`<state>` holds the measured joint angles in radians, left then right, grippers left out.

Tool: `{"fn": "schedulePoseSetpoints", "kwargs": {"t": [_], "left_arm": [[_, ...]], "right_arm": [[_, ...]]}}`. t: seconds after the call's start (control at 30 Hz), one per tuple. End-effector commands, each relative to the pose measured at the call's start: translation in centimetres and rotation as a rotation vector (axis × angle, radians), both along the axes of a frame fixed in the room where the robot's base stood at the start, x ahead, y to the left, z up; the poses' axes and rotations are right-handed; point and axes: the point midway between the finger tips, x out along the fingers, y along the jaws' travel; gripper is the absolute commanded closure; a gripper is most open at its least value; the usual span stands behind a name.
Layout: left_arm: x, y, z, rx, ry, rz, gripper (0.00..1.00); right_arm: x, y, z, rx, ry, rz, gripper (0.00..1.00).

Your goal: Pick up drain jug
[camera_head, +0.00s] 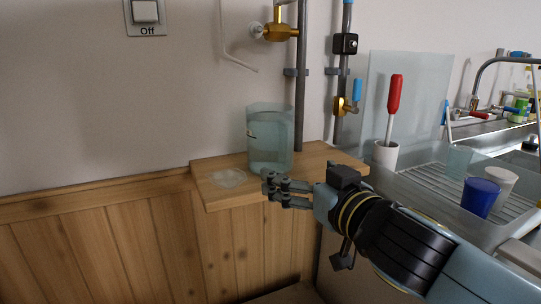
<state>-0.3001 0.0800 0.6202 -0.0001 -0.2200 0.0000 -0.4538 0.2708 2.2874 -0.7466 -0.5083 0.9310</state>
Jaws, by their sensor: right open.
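The drain jug (268,138), a clear bluish container with liquid in it, stands upright on a small wooden shelf (222,196) against the wall. My right gripper (266,185) reaches in from the right at the shelf's front edge. Its fingers point left, in front of and just below the jug, and hold nothing. I cannot tell whether they touch the shelf. My left gripper is not in view.
A clear flat piece (229,178) lies on the shelf left of the jug. Pipes with a brass valve (280,31) rise behind it. A white cup (385,153) holds a red-handled tool (394,95). A blue cup (480,197) stands on the drainer at right.

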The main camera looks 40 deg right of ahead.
Motion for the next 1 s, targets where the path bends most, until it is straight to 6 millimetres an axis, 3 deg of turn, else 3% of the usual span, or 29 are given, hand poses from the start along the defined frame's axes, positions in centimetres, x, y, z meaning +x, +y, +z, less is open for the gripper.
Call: {"fn": "schedulePoseSetpoints", "kwargs": {"t": [0.03,0.1,0.2,0.8,1.0], "left_arm": [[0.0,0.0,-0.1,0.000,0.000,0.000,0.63],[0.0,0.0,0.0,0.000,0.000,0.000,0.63],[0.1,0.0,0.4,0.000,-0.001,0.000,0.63],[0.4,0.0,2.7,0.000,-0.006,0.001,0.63],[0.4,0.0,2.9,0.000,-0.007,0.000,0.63]], "right_arm": [[-0.3,0.2,1.8,0.004,-0.037,0.002,0.00],[-0.3,0.4,3.3,0.010,-0.067,0.002,0.00],[0.9,0.1,4.0,0.011,-0.081,0.002,0.00],[8.8,-1.5,4.3,0.013,-0.078,0.002,0.00],[10.1,-1.8,4.0,0.013,-0.075,0.004,0.00]]}}
